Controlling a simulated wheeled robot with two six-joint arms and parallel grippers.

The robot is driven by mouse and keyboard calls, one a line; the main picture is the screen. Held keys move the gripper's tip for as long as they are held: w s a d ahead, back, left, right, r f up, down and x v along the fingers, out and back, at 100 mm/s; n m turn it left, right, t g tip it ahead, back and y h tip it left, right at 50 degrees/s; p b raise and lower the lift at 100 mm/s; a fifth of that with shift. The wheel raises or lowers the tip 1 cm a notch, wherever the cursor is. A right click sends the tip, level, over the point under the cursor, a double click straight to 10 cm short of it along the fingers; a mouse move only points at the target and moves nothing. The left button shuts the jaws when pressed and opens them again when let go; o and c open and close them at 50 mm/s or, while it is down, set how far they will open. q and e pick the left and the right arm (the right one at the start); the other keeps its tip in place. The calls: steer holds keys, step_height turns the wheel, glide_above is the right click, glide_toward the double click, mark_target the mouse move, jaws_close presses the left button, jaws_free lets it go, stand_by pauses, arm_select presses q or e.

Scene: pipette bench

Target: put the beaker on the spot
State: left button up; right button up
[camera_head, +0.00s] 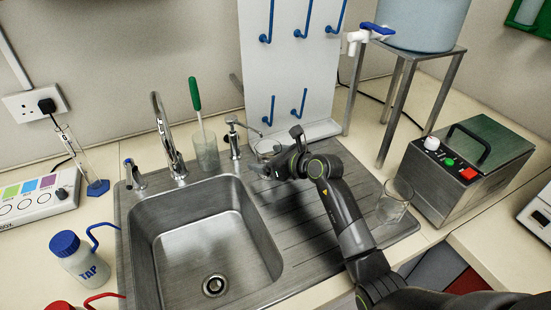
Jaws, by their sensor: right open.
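A clear glass beaker (396,203) stands upright at the right end of the draining board. A second clear glass vessel (265,146) stands behind my right gripper at the back of the board, partly hidden by it. I cannot tell for certain which is the task's beaker. My right gripper (262,171) is open over the left part of the draining board, near the second vessel; I cannot tell whether they touch. My right arm reaches in from the bottom right. I cannot make out a marked spot. My left gripper is not in view.
The sink (202,237) lies left of the draining board (312,231). A tap (167,140), a dispenser (234,135) and a brush pot (205,150) line its back. A pegboard (290,65), tank stand (404,97) and metal heater box (468,170) border the board.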

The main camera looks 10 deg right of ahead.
steer(key=b+v, duration=0.2)
steer(key=v, duration=1)
steer(key=shift+s, duration=0.15)
